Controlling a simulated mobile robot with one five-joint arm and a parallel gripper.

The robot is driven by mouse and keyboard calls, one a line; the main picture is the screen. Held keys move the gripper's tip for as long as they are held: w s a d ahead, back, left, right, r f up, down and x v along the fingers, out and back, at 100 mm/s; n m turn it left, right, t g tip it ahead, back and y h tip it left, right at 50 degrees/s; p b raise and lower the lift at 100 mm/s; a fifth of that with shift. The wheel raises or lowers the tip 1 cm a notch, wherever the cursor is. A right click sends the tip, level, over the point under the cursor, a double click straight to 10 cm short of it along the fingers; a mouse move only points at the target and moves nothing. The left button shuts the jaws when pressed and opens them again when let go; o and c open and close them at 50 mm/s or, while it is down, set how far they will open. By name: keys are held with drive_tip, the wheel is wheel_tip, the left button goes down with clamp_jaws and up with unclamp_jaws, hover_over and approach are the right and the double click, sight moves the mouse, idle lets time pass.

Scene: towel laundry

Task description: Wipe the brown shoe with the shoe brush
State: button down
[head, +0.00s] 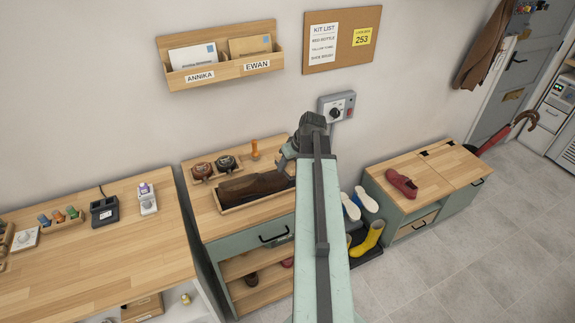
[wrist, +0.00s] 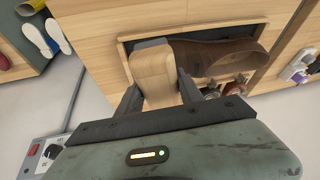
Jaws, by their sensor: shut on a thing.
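The brown shoe (head: 255,188) lies in a shallow wooden tray (head: 262,201) on the middle cabinet. It also shows in the wrist view (wrist: 222,60), just right of my fingers. My gripper (wrist: 159,84) is shut on the shoe brush (wrist: 153,68), a pale wooden block held between both fingers. The brush is at the tray's left end in the wrist view, close beside the shoe. In the head view my arm hides the brush and the tray's right end.
Two round polish tins (head: 226,163) and a small orange-brown upright item (head: 254,149) stand behind the shoe. A wall switch box (head: 337,106) is close behind my arm. A red shoe (head: 402,184) sits on the right bench, with yellow boots (head: 368,238) below. The left counter (head: 110,245) has open space.

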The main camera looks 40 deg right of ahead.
drive_tip(key=shift+f, duration=0.1)
wheel_tip(320, 180, up, 3)
drive_tip(key=p, duration=0.3)
drive_tip(key=shift+d, duration=0.15)
